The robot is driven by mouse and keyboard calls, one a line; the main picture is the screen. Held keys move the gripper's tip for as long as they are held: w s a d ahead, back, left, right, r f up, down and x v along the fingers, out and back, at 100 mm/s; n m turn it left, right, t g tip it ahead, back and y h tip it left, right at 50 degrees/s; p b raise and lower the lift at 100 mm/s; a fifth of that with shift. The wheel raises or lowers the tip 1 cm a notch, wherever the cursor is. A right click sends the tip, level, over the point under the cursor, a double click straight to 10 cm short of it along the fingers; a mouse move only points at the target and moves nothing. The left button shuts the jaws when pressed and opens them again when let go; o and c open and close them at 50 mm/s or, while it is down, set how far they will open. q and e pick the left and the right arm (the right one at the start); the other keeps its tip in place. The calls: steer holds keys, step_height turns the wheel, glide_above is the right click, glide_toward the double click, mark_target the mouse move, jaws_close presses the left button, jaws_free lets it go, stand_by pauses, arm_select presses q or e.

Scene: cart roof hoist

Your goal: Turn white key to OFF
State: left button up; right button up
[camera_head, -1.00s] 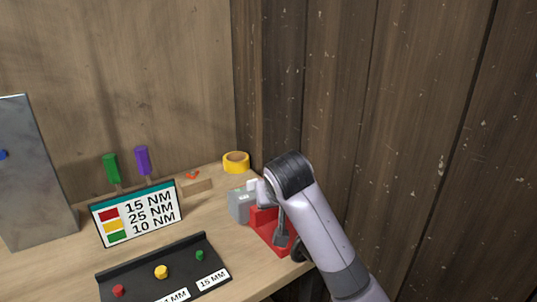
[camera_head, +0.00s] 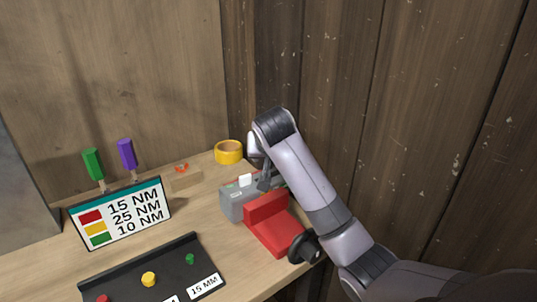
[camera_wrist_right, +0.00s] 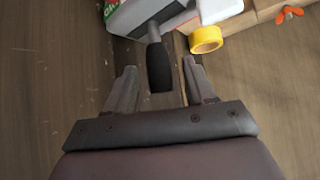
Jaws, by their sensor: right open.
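The white key (camera_head: 245,180) stands on top of a grey box (camera_head: 238,204) at the back right of the bench. My right gripper (camera_head: 266,182) is just to the right of the key, over the box's right end, and apart from the key. In the right wrist view, my right gripper (camera_wrist_right: 160,80) is open. A dark handle (camera_wrist_right: 159,68) shows between its fingers, with no grip on it visible. A white piece (camera_wrist_right: 214,10) at the top of that view may be the key. My left gripper is not in view.
A red block (camera_head: 272,226) with a black knob (camera_head: 304,247) stands before the grey box. A yellow ring (camera_head: 229,152) lies behind. A torque sign (camera_head: 120,215) and black tray (camera_head: 130,272) are left. A wooden wall (camera_head: 400,110) rises at the right.

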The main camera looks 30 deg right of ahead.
steer(key=shift+w+d+f, duration=0.15)
steer(key=shift+w+f, duration=0.15)
steer(key=shift+f, duration=0.05)
jaws_close()
steer(key=shift+s+a+f+n+t+h, duration=0.15)
steer(key=shift+a+n+h, duration=0.1)
steer(key=shift+a+h, duration=0.35)
steer(key=shift+w+a+f+n+t+h, duration=0.1)
steer(key=shift+a+n+t+h, duration=0.15)
steer(key=shift+a+h, duration=0.35)
steer(key=shift+s+a+f+n+t+h, duration=0.1)
steer(key=shift+a+n+h, duration=0.2)
steer(key=shift+a+h, duration=0.3)
jaws_free()
steer(key=shift+r, duration=0.1)
